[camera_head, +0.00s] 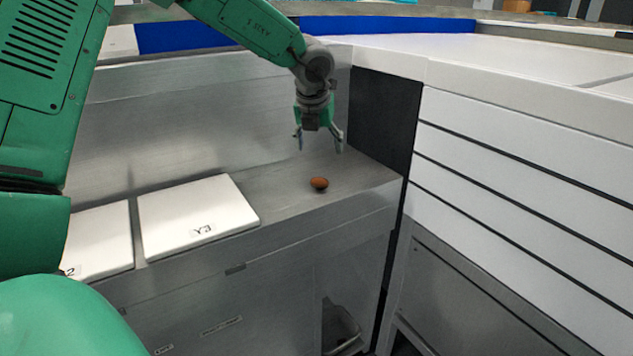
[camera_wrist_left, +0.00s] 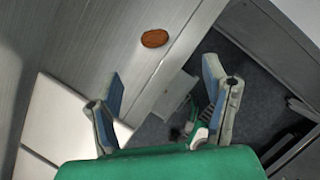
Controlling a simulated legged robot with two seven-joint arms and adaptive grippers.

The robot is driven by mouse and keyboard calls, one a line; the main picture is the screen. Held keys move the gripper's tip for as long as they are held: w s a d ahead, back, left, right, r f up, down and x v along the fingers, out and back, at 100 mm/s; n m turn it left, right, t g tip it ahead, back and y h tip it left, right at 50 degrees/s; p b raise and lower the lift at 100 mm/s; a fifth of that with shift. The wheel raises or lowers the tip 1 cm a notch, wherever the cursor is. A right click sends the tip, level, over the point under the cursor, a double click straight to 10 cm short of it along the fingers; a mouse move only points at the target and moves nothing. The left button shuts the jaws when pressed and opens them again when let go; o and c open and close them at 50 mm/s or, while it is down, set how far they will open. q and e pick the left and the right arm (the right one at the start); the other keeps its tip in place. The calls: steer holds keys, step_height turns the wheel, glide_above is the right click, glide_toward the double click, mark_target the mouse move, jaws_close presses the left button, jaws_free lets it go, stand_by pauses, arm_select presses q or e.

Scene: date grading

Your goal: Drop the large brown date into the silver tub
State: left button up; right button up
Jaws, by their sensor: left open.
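The large brown date (camera_head: 319,183) lies on the bare metal counter, near its right end. It also shows in the left wrist view (camera_wrist_left: 155,38), beyond the fingertips and between their lines. My left gripper (camera_head: 319,144) hangs above the date, pointing down, with its fingers apart and nothing between them. In the left wrist view the open fingers (camera_wrist_left: 168,90) frame the counter edge and the floor. A gap shows between the gripper and the date. I see no silver tub that I can make out for sure. My right gripper is not in view.
White boards marked Y3 (camera_head: 197,214) and 2 (camera_head: 100,240) lie on the counter (camera_head: 275,189) to the left. A metal back wall (camera_head: 200,115) stands behind. A dark panel (camera_head: 384,115) and white slatted unit (camera_head: 520,160) bound the right side.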

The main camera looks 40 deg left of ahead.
mark_target(320, 179)
arm_select(q)
steer(key=x, duration=0.8)
steer(key=shift+a+f, duration=0.1)
steer(key=shift+f, duration=0.05)
steer(key=x, duration=0.5)
steer(key=shift+s+a+f+p, duration=0.3)
steer(key=shift+a+f+p, duration=0.05)
steer(key=shift+a+p, duration=0.1)
steer(key=shift+d+r, duration=0.1)
steer(key=shift+c, duration=1.2)
steer(key=shift+d, duration=0.1)
steer(key=c, duration=0.7)
